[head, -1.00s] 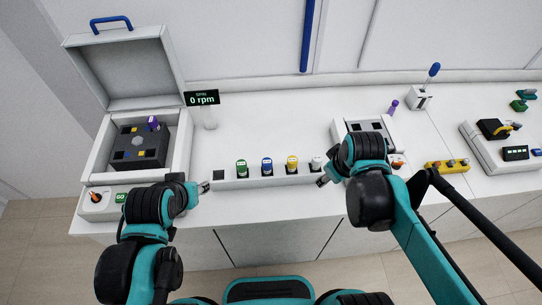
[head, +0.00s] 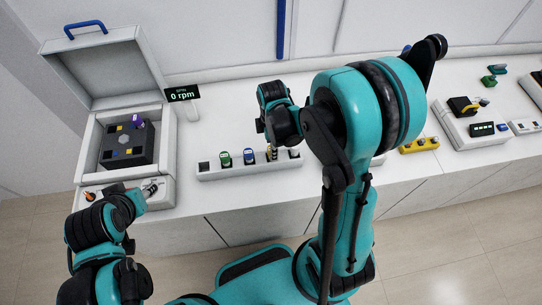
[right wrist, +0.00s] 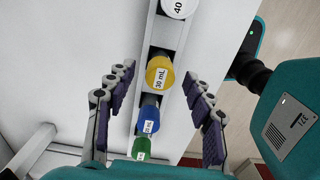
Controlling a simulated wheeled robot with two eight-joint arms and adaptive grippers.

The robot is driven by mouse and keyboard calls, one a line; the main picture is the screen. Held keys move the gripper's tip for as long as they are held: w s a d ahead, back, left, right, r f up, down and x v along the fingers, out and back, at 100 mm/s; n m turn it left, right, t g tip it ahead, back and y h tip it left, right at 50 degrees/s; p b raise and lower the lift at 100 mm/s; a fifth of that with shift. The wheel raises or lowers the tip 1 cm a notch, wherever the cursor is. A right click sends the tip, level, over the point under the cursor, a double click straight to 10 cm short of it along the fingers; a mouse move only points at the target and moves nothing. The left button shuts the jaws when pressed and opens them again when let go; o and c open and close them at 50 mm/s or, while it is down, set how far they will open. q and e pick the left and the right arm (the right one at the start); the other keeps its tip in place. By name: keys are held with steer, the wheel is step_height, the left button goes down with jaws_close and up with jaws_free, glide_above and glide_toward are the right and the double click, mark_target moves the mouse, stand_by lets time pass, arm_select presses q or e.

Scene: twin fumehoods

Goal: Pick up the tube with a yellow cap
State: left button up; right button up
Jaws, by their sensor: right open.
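The tube with the yellow cap (right wrist: 160,73) stands in the white rack (head: 228,171), and its cap reads 50 mL in the right wrist view. My right gripper (right wrist: 158,95) is open, with its fingers on either side of the row of tubes and nothing held. In the head view my right arm hides most of the yellow-capped tube. My left gripper (head: 150,190) is by the front of the centrifuge, and its jaws are too small to judge.
A blue-capped tube (right wrist: 149,120) and a green-capped tube (right wrist: 142,147) stand beside the yellow one. A white-capped tube (right wrist: 179,8) is on the other side. The open centrifuge (head: 128,145) holds a purple-capped tube (head: 136,119).

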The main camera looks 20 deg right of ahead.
step_height(320, 180, down, 2)
steer(key=shift+f, duration=0.1)
steer(key=shift+c, duration=0.3)
jaws_close()
